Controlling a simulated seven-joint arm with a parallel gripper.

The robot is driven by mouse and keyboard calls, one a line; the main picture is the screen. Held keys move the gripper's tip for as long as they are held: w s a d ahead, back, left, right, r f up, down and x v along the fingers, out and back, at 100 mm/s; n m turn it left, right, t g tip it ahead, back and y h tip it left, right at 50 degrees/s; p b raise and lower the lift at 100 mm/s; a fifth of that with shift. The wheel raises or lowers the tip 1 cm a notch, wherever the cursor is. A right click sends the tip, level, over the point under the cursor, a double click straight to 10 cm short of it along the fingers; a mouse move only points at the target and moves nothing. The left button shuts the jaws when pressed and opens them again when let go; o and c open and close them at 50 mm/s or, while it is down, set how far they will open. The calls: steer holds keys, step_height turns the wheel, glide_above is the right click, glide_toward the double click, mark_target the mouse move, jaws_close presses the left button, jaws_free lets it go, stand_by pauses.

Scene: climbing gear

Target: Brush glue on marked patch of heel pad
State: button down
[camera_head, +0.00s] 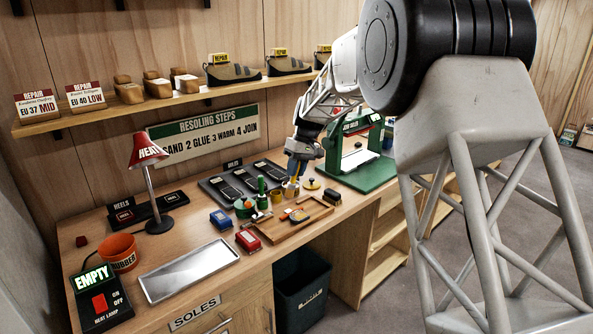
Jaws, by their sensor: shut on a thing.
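My gripper (294,172) is at the back middle of the bench, pointing down. It is shut on a slim upright thing, probably the glue brush, which is mostly hidden by the fingers. Directly below it stands a small tan pot (291,190), seemingly the glue pot. I cannot tell whether the brush tip is inside it. A wooden tray (271,238) in front holds small dark and orange pieces. A black holder labelled HEELS (126,215) stands at the left. The heel pad's marked patch cannot be made out.
A green press (370,170) stands close at right. A grey tray with black soles (215,188) lies behind. Green, blue and red (248,240) small items crowd the middle. A red lamp (150,155) and an empty metal tray (190,272) are at left.

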steer(key=f, duration=0.8)
steer(key=shift+w+d, duration=2.2)
steer(key=shift+s+a, duration=1.95)
steer(key=shift+a, duration=0.05)
steer(key=shift+s+a+r, duration=0.1)
steer(key=shift+s+r, duration=0.05)
steer(key=shift+r, duration=1.85)
steer(key=shift+s+a+r, duration=0.1)
steer(key=shift+r, duration=1.9)
